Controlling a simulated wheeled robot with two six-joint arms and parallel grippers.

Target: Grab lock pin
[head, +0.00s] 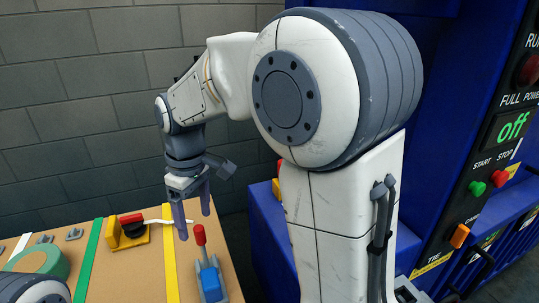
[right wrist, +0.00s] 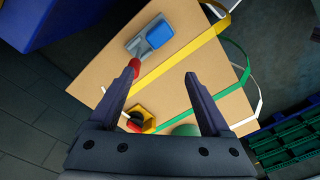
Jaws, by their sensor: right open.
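My right gripper (head: 194,222) is open and empty, its fingers pointing down above the right part of the tan board. It also shows in the right wrist view (right wrist: 161,80), with the board between and beyond its fingers. I cannot tell for sure which part is the lock pin. A blue and grey device (head: 209,281) with a red handle (head: 199,235) stands near the board's right edge, just below the fingers. In the right wrist view the blue block (right wrist: 159,35) lies beyond the left finger, which partly overlaps the red handle. My left gripper is out of view.
A yellow base (head: 133,240) with a black and red knob stands left of the gripper. Yellow (head: 170,262) and green (head: 91,258) strips cross the board; a green roll (head: 40,260) lies far left. A blue machine with a control panel (head: 500,150) stands right. Green crates (right wrist: 290,145) show lower right.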

